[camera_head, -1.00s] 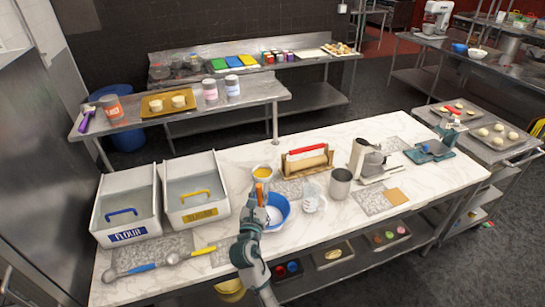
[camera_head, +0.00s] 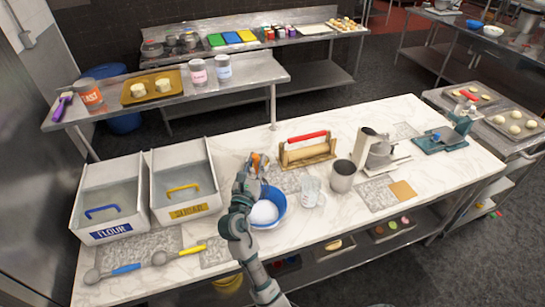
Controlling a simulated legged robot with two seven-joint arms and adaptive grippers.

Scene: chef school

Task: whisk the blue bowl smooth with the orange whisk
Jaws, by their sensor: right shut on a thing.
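The blue bowl (camera_head: 279,217) stands on the marble counter with a white mass inside it. My right gripper (camera_head: 256,165) is at the bowl's back left, above its rim as seen here. It is shut on the orange whisk (camera_head: 257,158), of which only a bit of orange shows at the fingers. The whisk's wire end is hidden, and I cannot tell whether it touches the bowl's contents. My right forearm covers the bowl's left side. My left gripper is not in view.
Flour (camera_head: 107,233) and sugar (camera_head: 189,213) bins stand left on the counter (camera_head: 330,222). Two scoops lie in front of them. A clear jug (camera_head: 312,191), a metal cup (camera_head: 342,177) and a rolling pin on a wooden stand (camera_head: 308,154) are right of the bowl.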

